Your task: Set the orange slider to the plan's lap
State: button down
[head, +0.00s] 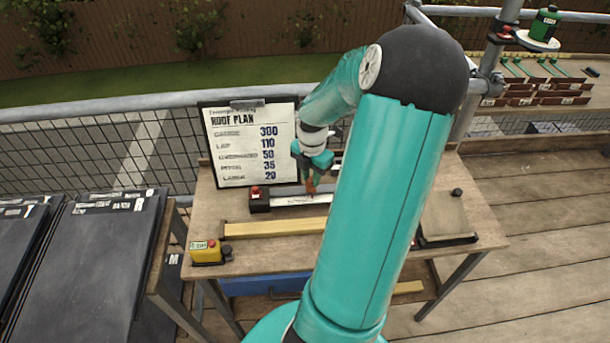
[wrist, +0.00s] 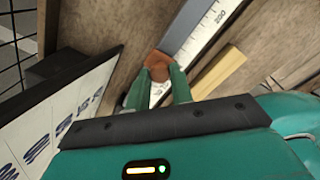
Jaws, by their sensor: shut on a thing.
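The orange slider (wrist: 158,62) sits on a pale ruled scale (wrist: 205,30) in the wrist view. My gripper (wrist: 158,78) has its two green fingers shut on the slider. In the head view my gripper (head: 312,186) reaches down to the slider on the scale (head: 290,200) at the back of the bench, and my arm hides the scale's right part. A "200" mark shows on the scale beyond the slider; the reading at the slider is not legible. The roof plan board (head: 248,142) reads lap 110, with 300, 50, 35 and 20 on other lines.
A yellow wooden batten (head: 275,228) lies in front of the scale. A yellow box with a red button (head: 206,251) stands at the bench's front left corner. Dark slates (head: 85,265) are stacked at left. A mesh railing (head: 90,150) runs behind the bench.

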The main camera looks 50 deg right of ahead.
jog(key=c, duration=1.2)
grip_release()
jog(key=shift+s+d, duration=0.2)
jog(key=shift+s, duration=0.05)
jog(key=shift+w, duration=0.1)
jog(key=shift+r, duration=0.15)
notch_tip(320, 180, up, 14)
jog(key=shift+f, duration=0.2)
jog(key=shift+a, duration=0.15)
